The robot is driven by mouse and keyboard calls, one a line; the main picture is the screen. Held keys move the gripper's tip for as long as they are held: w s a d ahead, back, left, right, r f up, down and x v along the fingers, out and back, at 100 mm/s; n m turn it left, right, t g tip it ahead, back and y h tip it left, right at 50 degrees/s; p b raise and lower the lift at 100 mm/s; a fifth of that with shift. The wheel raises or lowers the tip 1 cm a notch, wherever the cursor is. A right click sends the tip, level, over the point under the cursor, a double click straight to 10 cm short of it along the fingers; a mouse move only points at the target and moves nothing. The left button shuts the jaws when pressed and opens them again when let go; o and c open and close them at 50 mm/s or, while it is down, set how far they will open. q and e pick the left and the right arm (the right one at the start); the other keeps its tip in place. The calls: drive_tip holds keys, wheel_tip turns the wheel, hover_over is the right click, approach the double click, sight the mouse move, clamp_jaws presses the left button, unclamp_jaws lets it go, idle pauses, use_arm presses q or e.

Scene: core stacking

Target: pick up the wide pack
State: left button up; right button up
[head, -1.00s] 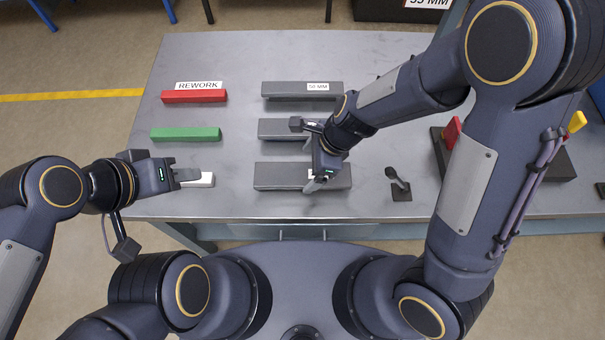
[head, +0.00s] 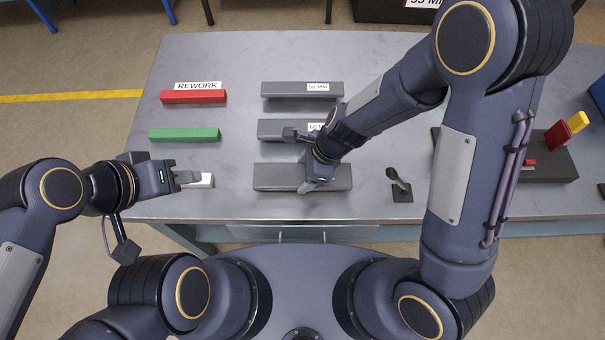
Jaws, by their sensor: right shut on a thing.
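Three grey blocks lie one behind another on the table. The front block (head: 275,177) looks the deepest from front to back; I take it for the wide pack. The middle block (head: 280,128) and the back block (head: 285,90) carry white size labels. My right gripper (head: 312,186) is down on the front block, shut on it near its middle, and covers part of its top. The block appears to rest on the table. My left gripper (head: 190,178) is at the left, its fingertips by a small white block (head: 205,181); its finger gap is unclear.
A red bar (head: 193,97) by a REWORK label (head: 198,86) and a green bar (head: 185,134) lie at left. A small dark stand (head: 401,190) is right of the front block. A dark tray (head: 555,165) with red and yellow pieces sits further right, partly behind my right arm.

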drive_tip(key=c, duration=0.3)
drive_tip(key=shift+r, duration=0.15)
drive_tip(key=shift+r, duration=0.25)
drive_tip(key=v, duration=0.2)
drive_tip(key=p+v, duration=0.1)
drive_tip(key=v, duration=0.1)
drive_tip(key=shift+w+a+r, duration=0.1)
drive_tip(key=shift+w+a, duration=0.2)
drive_tip(key=shift+a, duration=0.05)
drive_tip(key=w+d+r, duration=0.5)
drive_tip(key=d+r, duration=0.3)
drive_tip(key=d, duration=0.4)
drive_tip(key=shift+w+r, duration=0.2)
